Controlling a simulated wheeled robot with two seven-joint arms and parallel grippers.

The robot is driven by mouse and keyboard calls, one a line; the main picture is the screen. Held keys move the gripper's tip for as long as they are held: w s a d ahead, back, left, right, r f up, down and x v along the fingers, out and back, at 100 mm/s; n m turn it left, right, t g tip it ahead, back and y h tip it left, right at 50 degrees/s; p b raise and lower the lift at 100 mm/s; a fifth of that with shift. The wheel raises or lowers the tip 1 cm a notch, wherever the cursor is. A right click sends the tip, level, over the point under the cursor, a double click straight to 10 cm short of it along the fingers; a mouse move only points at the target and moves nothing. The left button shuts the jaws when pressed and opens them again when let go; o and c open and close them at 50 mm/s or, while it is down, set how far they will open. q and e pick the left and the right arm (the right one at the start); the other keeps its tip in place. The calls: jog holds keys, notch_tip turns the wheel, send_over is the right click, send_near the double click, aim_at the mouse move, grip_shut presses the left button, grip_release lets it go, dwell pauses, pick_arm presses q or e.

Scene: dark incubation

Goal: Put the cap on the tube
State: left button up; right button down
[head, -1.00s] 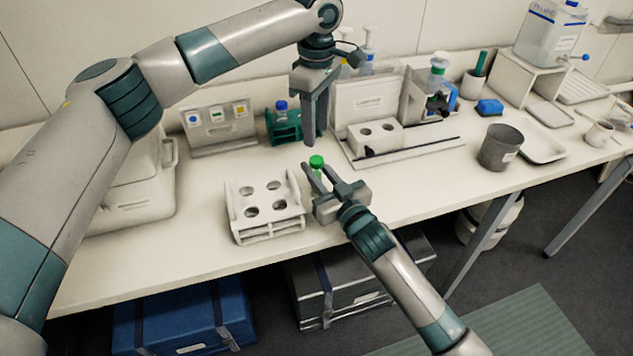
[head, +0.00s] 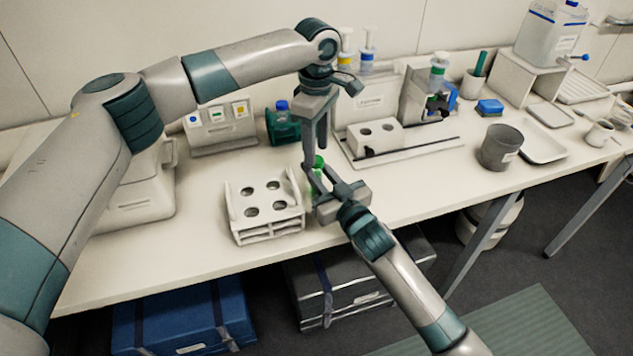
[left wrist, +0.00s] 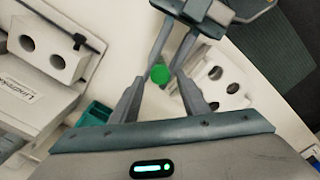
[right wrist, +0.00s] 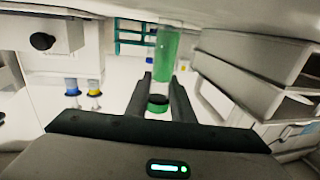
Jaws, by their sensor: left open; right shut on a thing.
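The right wrist view, which looks upside down, shows the tube (right wrist: 166,52) between the fingers. The green cap (head: 319,161) is at the tube's top end; it also shows in the right wrist view (right wrist: 157,104). I cannot tell if it is seated tight. My left gripper (head: 314,158) points down at the cap, open. In the left wrist view the cap (left wrist: 159,74) lies between its spread fingertips.
A white rack (head: 264,209) with empty holes stands just left of the tube. A teal rack (head: 284,126) with a blue-capped bottle is behind. A white block with two holes (head: 375,137) stands at the back right. The bench front between the rack and grey cup (head: 501,148) is clear.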

pick_arm(q)
jog(key=shift+f, duration=1.25)
grip_shut()
jog(key=shift+m, duration=0.3)
